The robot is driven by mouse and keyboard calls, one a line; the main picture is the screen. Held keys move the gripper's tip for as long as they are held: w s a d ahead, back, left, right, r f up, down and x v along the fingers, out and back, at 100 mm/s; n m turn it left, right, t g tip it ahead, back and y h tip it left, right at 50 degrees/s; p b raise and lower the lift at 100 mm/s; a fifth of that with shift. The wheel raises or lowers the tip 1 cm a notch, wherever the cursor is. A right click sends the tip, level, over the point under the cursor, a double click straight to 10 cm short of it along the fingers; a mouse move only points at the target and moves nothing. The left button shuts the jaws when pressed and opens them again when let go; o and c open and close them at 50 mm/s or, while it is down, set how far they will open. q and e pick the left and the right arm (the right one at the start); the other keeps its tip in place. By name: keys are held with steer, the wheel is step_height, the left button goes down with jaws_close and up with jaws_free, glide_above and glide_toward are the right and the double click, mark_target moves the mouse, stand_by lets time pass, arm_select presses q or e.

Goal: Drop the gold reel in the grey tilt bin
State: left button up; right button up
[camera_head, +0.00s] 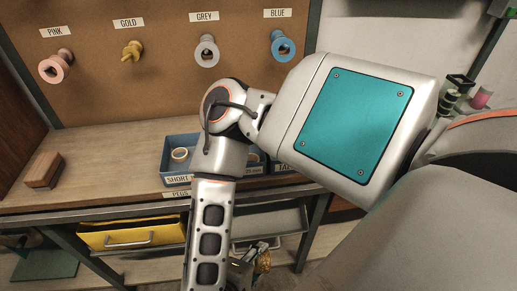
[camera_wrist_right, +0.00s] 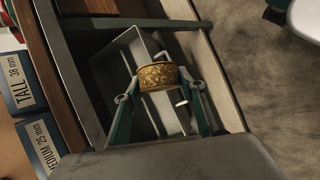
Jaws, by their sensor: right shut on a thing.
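The gold reel (camera_wrist_right: 158,77) is held between the two fingers of my right gripper (camera_wrist_right: 160,84) in the right wrist view. In the head view the grey tilt bin (camera_head: 283,221) is under the bench, right of my forearm. My left gripper is not in view.
A yellow bin (camera_head: 132,234) hangs left of the grey one. On the bench are a blue tray (camera_head: 175,170) with rolls and a wooden block (camera_head: 43,170). Pink (camera_head: 56,68), gold (camera_head: 131,51), grey (camera_head: 206,51) and blue (camera_head: 282,46) pegs line the board.

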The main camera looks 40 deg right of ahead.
steer(key=w+d+f, duration=0.1)
steer(key=w+d, duration=0.2)
steer(key=w, duration=0.2)
steer(key=w+d+f+b, duration=0.1)
steer(key=w+d, duration=0.2)
steer(key=w, duration=0.3)
steer(key=shift+d, duration=0.35)
stand_by(0.5)
steer(key=o, duration=1.1)
